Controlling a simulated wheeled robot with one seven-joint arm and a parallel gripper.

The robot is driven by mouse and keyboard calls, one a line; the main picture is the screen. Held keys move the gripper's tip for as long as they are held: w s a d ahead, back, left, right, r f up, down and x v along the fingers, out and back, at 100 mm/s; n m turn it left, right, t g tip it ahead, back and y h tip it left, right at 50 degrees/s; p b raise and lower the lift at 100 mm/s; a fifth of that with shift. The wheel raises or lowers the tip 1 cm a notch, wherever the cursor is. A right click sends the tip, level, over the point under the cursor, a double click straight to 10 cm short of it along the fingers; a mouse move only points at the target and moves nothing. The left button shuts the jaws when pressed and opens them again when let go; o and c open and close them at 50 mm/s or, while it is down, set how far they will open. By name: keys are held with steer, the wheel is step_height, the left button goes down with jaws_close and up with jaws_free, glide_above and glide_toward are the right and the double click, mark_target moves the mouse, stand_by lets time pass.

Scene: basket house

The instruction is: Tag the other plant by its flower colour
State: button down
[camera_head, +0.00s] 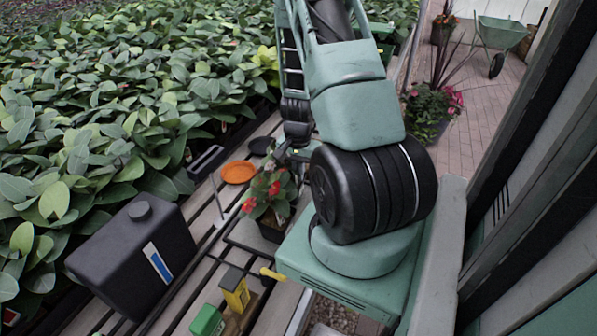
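A small potted plant with red flowers (262,190) stands on the slatted bench, just left of my arm's base. A yellow block-like piece (235,291) and a green one (207,321) sit at the bottom centre; I cannot tell whether they are tags. A small yellow piece (272,273) lies nearer my base. A second small plant on the bench cannot be made out; my arm hides part of that area. My arm rises and folds back down behind the red-flowered plant. Its end is mostly hidden there, so the gripper's fingers cannot be made out.
An orange saucer (238,172) and a dark saucer (261,146) lie behind the plant. A black canister (133,252) stands at left. Dense leafy plants (90,110) border the bench (189,285). A pink-flowered pot plant (432,104) and green wheelbarrow (502,32) stand on the brick floor.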

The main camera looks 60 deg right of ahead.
steer(key=c, duration=1.5)
jaws_free()
steer(key=shift+c, duration=0.2)
steer(key=shift+r, duration=0.1)
step_height(320, 180, up, 17)
steer(key=p, duration=0.1)
steer(key=shift+p, duration=0.4)
steer(key=shift+r, duration=0.1)
